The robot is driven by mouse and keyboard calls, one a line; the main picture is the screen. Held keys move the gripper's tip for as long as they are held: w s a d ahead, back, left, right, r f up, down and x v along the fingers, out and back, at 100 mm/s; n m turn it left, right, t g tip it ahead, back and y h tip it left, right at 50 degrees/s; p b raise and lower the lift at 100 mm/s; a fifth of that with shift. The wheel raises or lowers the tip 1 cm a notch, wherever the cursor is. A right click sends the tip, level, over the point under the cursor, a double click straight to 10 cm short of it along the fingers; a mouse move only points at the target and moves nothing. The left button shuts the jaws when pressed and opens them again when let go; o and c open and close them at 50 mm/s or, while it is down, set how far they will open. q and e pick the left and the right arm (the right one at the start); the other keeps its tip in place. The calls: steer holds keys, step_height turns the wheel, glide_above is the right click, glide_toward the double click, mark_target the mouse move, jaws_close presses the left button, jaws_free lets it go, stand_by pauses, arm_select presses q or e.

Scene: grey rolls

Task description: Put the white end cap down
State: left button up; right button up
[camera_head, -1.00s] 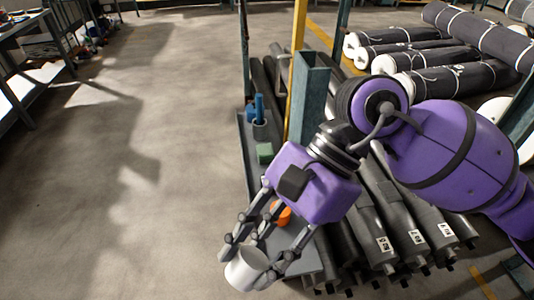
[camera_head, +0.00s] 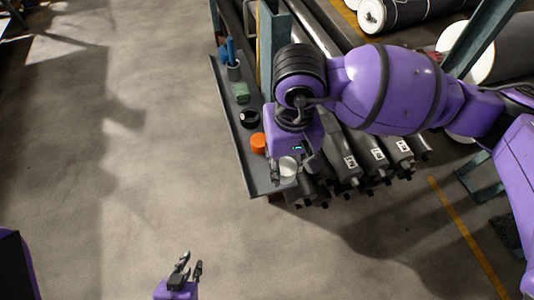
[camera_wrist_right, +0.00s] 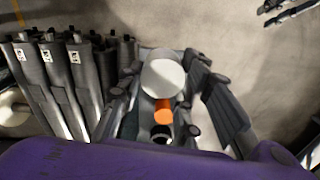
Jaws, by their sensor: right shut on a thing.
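The white end cap (camera_head: 288,167) is a short pale cylinder over the near end of a narrow grey shelf (camera_head: 262,183). My right gripper (camera_head: 275,172) is shut on it, pointing down; in the right wrist view the cap (camera_wrist_right: 163,78) sits between its two fingers. I cannot tell whether the cap touches the shelf. My left gripper (camera_head: 188,268) is low in the head view, away from the shelf, with its fingers apart and nothing between them.
On the shelf, beyond the white cap, stand an orange cap (camera_head: 258,142), a black round piece (camera_head: 250,119), a green block (camera_head: 241,93) and a cup with blue items (camera_head: 232,68). Grey rolls (camera_head: 345,150) lie right of the shelf. The floor (camera_head: 130,170) left of it is clear.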

steer(key=w+a+f, duration=0.1)
steer(key=f, duration=0.1)
steer(key=w+a+f, duration=0.1)
steer(key=w+f, duration=0.1)
steer(key=w+a+f, duration=0.1)
steer(key=w+f, duration=0.1)
steer(key=shift+w+a+f, duration=0.2)
steer(key=shift+a+f, duration=0.15)
steer(key=shift+f, duration=0.05)
step_height(320, 180, down, 3)
steer(key=shift+r, duration=0.1)
steer(key=shift+f, duration=0.25)
steer(key=o, duration=0.9)
steer(key=shift+r, duration=0.1)
